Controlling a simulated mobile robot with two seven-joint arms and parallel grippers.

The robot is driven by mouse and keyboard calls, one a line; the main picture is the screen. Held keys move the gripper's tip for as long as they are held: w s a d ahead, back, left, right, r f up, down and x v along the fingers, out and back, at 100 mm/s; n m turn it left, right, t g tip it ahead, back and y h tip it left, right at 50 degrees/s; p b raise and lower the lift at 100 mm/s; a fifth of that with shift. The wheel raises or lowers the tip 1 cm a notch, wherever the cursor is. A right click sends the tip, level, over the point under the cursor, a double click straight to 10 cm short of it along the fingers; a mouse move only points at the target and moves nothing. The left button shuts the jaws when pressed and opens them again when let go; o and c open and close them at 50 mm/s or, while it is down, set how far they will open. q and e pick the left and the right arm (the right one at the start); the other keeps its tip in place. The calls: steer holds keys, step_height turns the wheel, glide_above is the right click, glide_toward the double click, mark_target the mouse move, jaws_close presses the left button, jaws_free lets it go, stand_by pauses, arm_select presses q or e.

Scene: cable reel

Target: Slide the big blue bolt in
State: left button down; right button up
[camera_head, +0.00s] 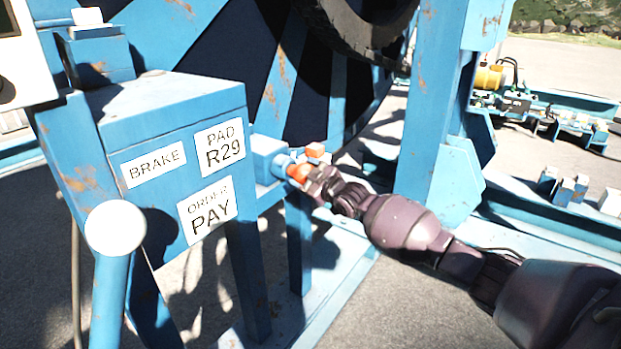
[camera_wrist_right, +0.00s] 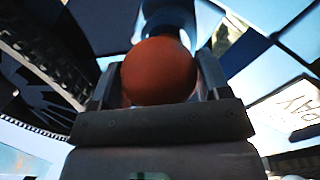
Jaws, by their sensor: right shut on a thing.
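The big blue bolt (camera_head: 283,164) shows as a short light-blue shaft with an orange knob at its end, beside the blue brake box. My right gripper (camera_head: 310,178) is at the knob, its jaws shut on it. In the right wrist view the round orange knob (camera_wrist_right: 158,71) sits between the two fingers, with the blue shaft (camera_wrist_right: 168,16) behind it. The shaft lies in line with a blue block (camera_head: 267,152) on the frame. How deep the bolt sits is hidden. My left gripper is not in view.
The brake box (camera_head: 165,140) with white labels stands to the left, and a white-topped blue lever (camera_head: 115,228) is in front of it. A second orange piece (camera_head: 316,149) is just above my gripper. A blue upright (camera_head: 428,120) stands to the right, and the large reel (camera_head: 310,80) is behind.

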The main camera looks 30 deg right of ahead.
steer(key=shift+r, duration=0.15)
steer(key=o, duration=0.9)
steer(key=shift+w, duration=0.1)
steer(key=o, duration=0.4)
steer(key=shift+w+a, duration=0.15)
steer(key=shift+w, duration=0.05)
steer(key=shift+c, duration=0.2)
steer(key=shift+s, duration=0.1)
steer(key=shift+s, duration=0.5)
steer(key=s+d+p, duration=0.2)
steer(key=s, duration=0.7)
steer(key=shift+s+p, duration=0.3)
steer(key=shift+p, duration=0.1)
